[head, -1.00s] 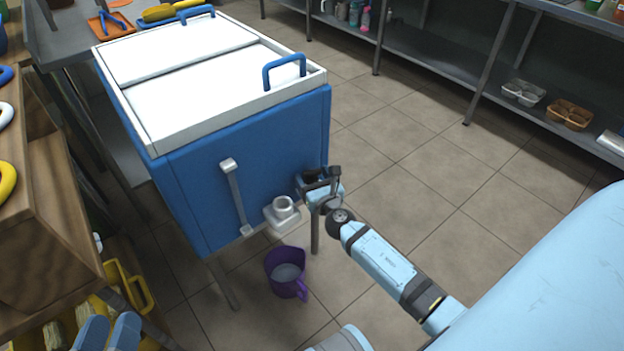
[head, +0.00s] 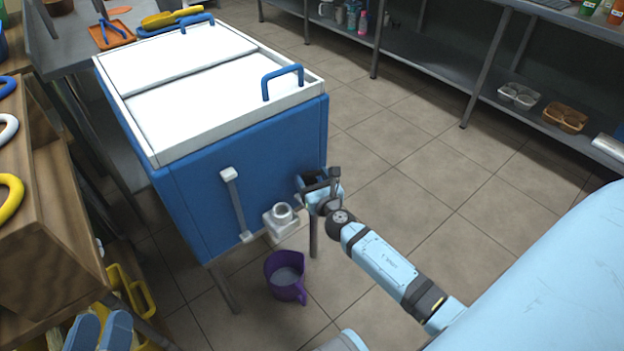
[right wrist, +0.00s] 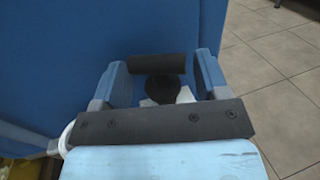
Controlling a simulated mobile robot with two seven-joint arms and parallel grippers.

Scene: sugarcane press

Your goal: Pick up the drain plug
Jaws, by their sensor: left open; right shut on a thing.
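The drain plug (right wrist: 164,89) is black, with a bar-shaped handle (right wrist: 157,67) across its top. It sits between the fingers of my right gripper (right wrist: 161,80) in the right wrist view, close to the blue wall of the chest. My right gripper is shut on the plug, which its black wrist bar partly covers from below. In the head view my right gripper (head: 318,187) is at the chest's lower right corner, right of the white drain spout (head: 283,219); the plug is hard to make out there. My left gripper (head: 100,332) is open at the bottom left.
The blue chest (head: 245,150) has a white lid (head: 190,90) with blue handles. A purple jug (head: 286,277) stands on the floor below the spout. A wooden shelf (head: 50,240) stands close on the left. The tiled floor right of the chest is clear.

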